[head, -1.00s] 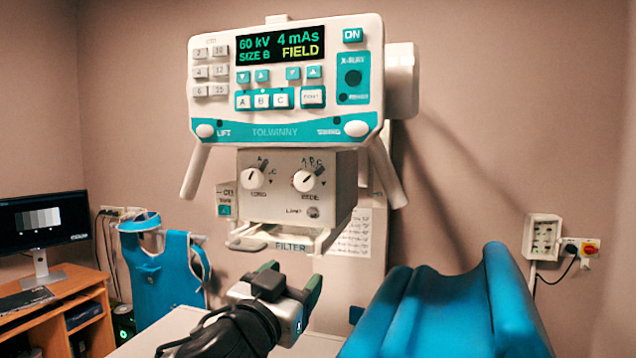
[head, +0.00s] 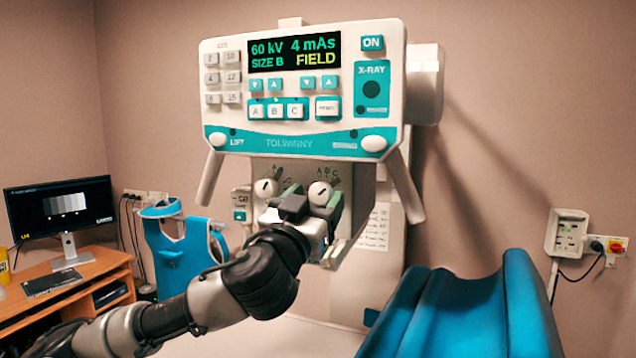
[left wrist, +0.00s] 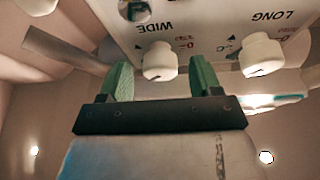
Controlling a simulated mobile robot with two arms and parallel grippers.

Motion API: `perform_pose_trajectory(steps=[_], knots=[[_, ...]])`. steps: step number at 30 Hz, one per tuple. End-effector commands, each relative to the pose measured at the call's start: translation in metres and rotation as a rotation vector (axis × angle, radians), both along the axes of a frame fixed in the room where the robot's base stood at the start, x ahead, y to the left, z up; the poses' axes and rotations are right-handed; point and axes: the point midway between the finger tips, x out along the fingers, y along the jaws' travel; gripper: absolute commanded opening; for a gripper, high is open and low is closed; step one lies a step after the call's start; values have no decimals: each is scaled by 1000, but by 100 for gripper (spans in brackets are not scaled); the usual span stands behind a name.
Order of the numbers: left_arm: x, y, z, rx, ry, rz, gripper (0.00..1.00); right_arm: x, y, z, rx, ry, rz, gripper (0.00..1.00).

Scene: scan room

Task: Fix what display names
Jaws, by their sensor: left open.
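The display (head: 294,54) on the white and teal console reads 60 kV, 4 mAs, SIZE B, with FIELD in yellow. Below it, the collimator box (head: 360,190) carries two white knobs. The LONG knob (head: 265,188) is on the left in the head view and the WIDE knob (head: 320,192) on the right. The left wrist view shows the WIDE knob (left wrist: 160,61) between my finger lines and the LONG knob (left wrist: 262,55) to the right. My left gripper (head: 314,200) is open and empty, its green fingers (left wrist: 162,80) pointing at the WIDE knob; contact is not visible. My right gripper is out of view.
A blue cradle (head: 450,310) stands at the front right. The console handles (head: 403,180) hang down on both sides of the box.

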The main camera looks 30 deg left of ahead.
Motion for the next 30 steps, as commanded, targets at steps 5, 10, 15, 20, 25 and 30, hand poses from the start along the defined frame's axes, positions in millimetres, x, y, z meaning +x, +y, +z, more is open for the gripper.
perform_pose_trajectory(steps=[5, 10, 15, 20, 25, 30], knots=[[9, 1, 4, 1, 0, -1, 64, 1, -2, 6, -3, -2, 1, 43], [10, 1, 3, 1, 0, -1, 64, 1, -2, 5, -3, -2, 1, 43], [9, 1, 3, 1, 0, -1, 49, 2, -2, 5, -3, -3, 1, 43], [9, 1, 3, 1, 0, -1, 24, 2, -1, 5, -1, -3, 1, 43], [9, 1, 3, -2, 0, -1, 15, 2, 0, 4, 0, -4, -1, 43], [9, 0, -1, -38, -9, -3, 15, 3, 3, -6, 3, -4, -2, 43]])
